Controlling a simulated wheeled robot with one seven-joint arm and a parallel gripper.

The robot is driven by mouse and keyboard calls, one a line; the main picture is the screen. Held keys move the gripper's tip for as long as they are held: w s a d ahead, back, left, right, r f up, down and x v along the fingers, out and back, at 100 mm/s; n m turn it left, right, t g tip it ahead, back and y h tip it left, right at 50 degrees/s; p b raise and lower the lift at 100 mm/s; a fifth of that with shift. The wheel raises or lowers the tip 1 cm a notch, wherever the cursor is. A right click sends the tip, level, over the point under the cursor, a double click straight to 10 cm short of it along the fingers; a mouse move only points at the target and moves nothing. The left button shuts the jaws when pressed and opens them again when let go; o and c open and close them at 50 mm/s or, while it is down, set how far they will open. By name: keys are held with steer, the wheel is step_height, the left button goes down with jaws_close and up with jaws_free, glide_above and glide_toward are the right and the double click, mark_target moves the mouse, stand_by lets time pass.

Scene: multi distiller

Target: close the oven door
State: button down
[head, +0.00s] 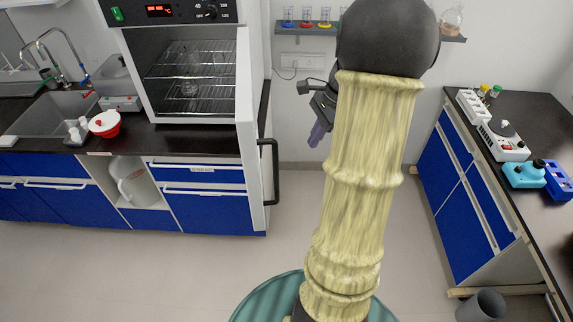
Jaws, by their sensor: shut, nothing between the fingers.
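The oven (133,58) is a white cabinet on the dark counter at the left, with wire racks and glassware visible inside. Its door (256,170) stands open at the right side, swung outward and seen nearly edge-on. A black bar handle (274,172) is on the door's right face. My gripper (316,138) is shut and empty, with purple fingertips pointing down. In the picture it is right of the door and handle, apart from them. My arm hides part of the back wall.
A sink (65,112) and a red-and-white container (105,124) are left of the oven. A right-hand bench (538,115) holds lab devices. A grey bin (482,306) stands on the floor. Open floor lies between the benches. A wall shelf (306,31) holds coloured flasks.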

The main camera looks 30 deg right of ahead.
steer(key=w+a+f+p, duration=0.1)
steer(key=a+f+p, duration=0.2)
steer(key=a+f, duration=0.4)
steer(key=shift+w+f, duration=0.3)
steer(key=shift+f, duration=0.4)
steer(key=shift+w+a, duration=0.15)
steer(key=shift+a, duration=0.15)
